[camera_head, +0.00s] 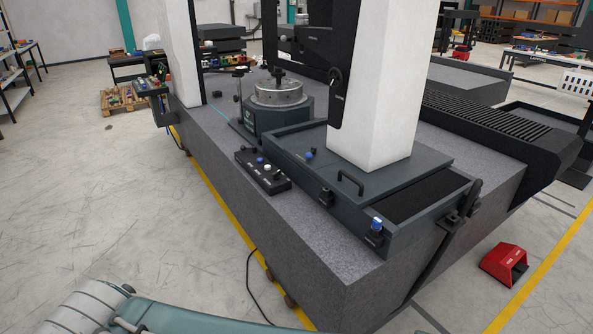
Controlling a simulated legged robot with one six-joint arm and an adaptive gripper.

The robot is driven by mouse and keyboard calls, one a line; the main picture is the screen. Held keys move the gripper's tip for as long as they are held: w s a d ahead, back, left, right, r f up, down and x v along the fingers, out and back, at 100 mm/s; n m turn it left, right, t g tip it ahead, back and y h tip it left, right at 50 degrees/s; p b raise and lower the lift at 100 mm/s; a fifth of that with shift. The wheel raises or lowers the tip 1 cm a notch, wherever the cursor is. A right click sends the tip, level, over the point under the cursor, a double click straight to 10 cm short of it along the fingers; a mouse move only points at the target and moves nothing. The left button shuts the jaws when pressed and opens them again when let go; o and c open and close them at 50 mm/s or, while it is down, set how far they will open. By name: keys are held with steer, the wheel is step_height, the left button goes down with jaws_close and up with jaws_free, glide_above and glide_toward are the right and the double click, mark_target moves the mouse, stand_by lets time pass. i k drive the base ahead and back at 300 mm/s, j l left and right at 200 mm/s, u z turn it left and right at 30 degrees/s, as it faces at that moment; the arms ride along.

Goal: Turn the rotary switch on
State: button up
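I cannot tell for sure which part is the rotary switch. A blue-topped switch with a dark base (375,232) sits on the near right edge of a dark grey machine box on the granite bed (235,190). A small black knob-like part (326,197) is on the same front edge, further left. A black control box (252,176) with blue, white and dark buttons lies on the granite to the left. The positions of these controls are too small to read. My gripper is not in view; teal and grey parts of my own body show at the bottom.
A white column (383,85) rises from the machine box behind a black handle (350,183). A round chuck (280,93) stands further back. A black cable (255,290) hangs down the near side. A red foot pedal (504,264) is on the floor. The left floor is open.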

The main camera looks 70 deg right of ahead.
mark_target(275, 175)
steer(key=i+l+z, duration=0.1)
steer(key=i+z, duration=0.15)
steer(key=z, duration=0.15)
steer(key=i+l+z, duration=0.1)
steer(key=z, duration=0.3)
steer(key=i+j+z, duration=0.1)
steer(key=i+z, duration=0.25)
steer(key=i+j+z, duration=0.1)
steer(key=i+z, duration=0.15)
steer(key=z, duration=0.15)
steer(key=i+l+z, duration=0.15)
steer(key=i+z, duration=0.75)
steer(key=i+j+z, duration=0.2)
steer(key=i+z, duration=0.25)
